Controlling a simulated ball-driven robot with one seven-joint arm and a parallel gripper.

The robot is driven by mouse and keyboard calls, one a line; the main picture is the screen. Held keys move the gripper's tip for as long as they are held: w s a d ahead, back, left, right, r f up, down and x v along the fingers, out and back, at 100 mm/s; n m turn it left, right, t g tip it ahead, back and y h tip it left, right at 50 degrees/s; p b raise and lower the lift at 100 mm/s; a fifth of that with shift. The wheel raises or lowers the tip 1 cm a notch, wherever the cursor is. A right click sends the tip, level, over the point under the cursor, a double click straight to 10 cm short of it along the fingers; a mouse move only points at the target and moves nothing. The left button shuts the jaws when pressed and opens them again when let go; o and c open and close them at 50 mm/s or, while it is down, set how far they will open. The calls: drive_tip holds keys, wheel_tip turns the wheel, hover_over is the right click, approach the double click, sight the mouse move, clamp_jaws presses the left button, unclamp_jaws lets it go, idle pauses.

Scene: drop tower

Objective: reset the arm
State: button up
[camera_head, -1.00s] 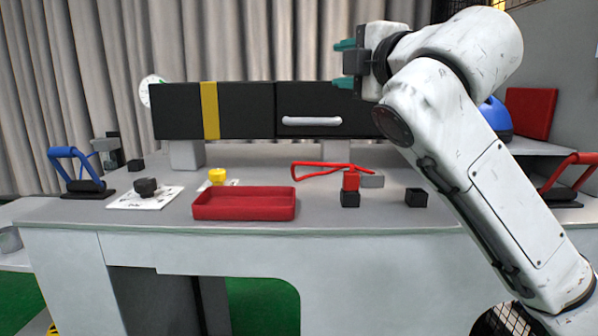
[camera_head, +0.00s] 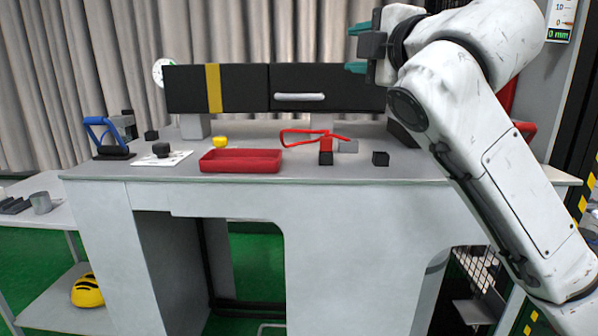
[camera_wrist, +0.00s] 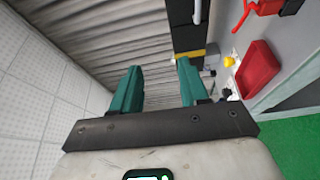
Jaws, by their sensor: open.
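My white arm rises from the lower right and hides part of the table's right side.
The grey table (camera_head: 330,210) carries a red tray (camera_head: 241,168), a yellow object (camera_head: 220,141), small black blocks (camera_head: 380,159), a red-handled tool (camera_head: 300,133) and a blue-handled item (camera_head: 100,130). The black drawer box (camera_head: 330,88) stands at the back. A low shelf (camera_head: 60,305) is at left.

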drive_tip(key=s+d+f+m+g+h+p, duration=0.1)
drive_tip(key=d+f+m+g+p, duration=0.3)
drive_tip(key=f, duration=0.8)
drive_tip(key=s+d+f+m+h+b, duration=0.15)
drive_tip(key=f+m, duration=0.35)
drive_tip(key=f, duration=0.6)
drive_tip(key=s+d+f+m+g+h+p, duration=0.1)
drive_tip(key=s+d+f+m+g+p, duration=0.2)
drive_tip(key=f, duration=0.6)
drive_tip(key=s+f+m, duration=0.2)
drive_tip(key=s+f, duration=0.3)
drive_tip(key=f, duration=0.3)
drive_tip(key=s+d+f+m+g+h+p, duration=0.1)
drive_tip(key=s+d+f+m+g, duration=0.15)
drive_tip(key=s+f, duration=0.55)
drive_tip(key=s+d+f+m+g+h+p, duration=0.1)
drive_tip(key=s+d+f+m+g+p, duration=0.15)
drive_tip(key=s+f, duration=0.55)
drive_tip(key=s+d+f+m+g, duration=0.1)
drive_tip(key=s+d+g, duration=0.1)
drive_tip(key=s, duration=0.7)
drive_tip(key=s+d+f+m+g, duration=0.1)
drive_tip(key=s+d+m+g, duration=0.1)
drive_tip(key=s, duration=0.7)
drive_tip(key=shift+s+d+f+h, duration=0.2)
drive_tip(key=shift+s+f+h, duration=0.1)
drive_tip(key=shift+s+h, duration=0.15)
drive_tip(key=shift+w, duration=0.1)
drive_tip(key=shift+c, duration=0.2)
